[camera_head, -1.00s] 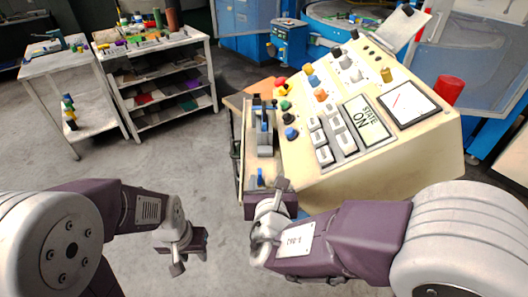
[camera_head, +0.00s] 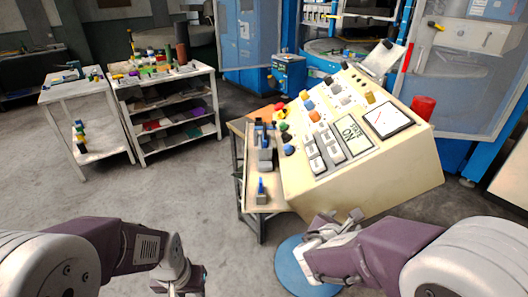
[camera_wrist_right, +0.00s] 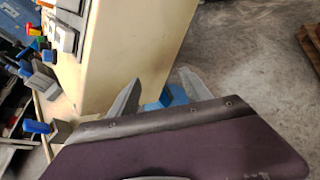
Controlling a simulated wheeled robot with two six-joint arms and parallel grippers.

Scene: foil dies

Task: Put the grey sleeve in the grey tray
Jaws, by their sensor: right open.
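I cannot pick out the grey sleeve or the grey tray with certainty. Small grey blocks with blue upright parts (camera_head: 262,190) stand on the narrow ledge along the console's left side; they also show at the left of the right wrist view (camera_wrist_right: 58,130). My right gripper (camera_head: 338,217) is in front of the console's lower edge, its fingers apart and nothing seen between them; the spread fingers show in the right wrist view (camera_wrist_right: 158,85). My left gripper (camera_head: 182,284) is low, cut by the bottom edge, and its jaw opening is unclear.
A cream sloped console (camera_head: 400,180) with buttons and a dial stands in front. A round blue surface (camera_head: 290,272) lies below my right gripper. A white shelf unit (camera_head: 140,140) and a white side table (camera_head: 103,143) stand back left. Open grey floor lies left.

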